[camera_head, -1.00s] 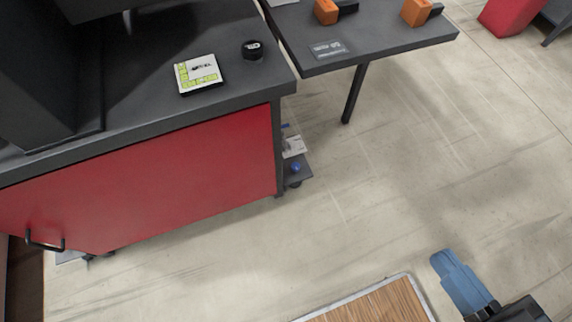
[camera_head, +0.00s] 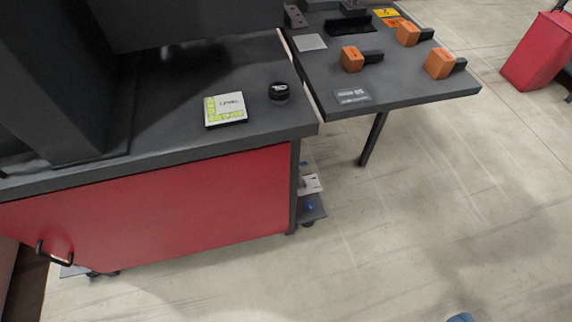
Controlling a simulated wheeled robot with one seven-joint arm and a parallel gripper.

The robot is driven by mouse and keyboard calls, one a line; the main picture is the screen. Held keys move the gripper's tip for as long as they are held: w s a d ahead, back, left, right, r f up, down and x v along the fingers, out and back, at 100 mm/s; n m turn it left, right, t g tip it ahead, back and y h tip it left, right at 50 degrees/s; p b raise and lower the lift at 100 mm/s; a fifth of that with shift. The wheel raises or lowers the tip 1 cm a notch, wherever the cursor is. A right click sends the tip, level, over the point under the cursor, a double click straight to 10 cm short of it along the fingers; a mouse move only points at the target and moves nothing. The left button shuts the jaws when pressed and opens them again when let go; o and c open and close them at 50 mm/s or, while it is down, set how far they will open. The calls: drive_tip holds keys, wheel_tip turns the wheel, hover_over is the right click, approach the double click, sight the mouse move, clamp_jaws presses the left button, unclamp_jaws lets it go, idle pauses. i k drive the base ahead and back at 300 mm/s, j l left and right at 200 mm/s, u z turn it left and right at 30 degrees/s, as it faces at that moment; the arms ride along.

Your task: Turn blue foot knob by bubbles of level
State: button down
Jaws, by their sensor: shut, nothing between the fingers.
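A small blue foot knob (camera_head: 310,205) sits low near the floor, on a dark foot plate (camera_head: 313,213) just right of the red cabinet's front corner. It is small in the view, and its angle cannot be read. The level (camera_head: 231,104), a pale square plate with yellow-green vials along its left and lower edges, lies flat on the dark cabinet top. Its bubbles are too small to read. Only the blue tip of my gripper (camera_head: 460,317) shows at the bottom edge, right of centre. It is shut and empty, well away from the knob.
The red cabinet (camera_head: 160,215) has a dark top (camera_head: 180,150) with a round black item (camera_head: 278,91). A dark side table (camera_head: 400,95) holds several orange blocks and stands on a leg (camera_head: 373,140). A red bin (camera_head: 535,55) stands far right. The floor right of the knob is clear.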

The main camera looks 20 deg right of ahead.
sight(309, 205)
drive_tip(key=i+l+u, duration=0.8)
drive_tip(key=i, duration=0.5)
drive_tip(key=j+u, duration=0.05)
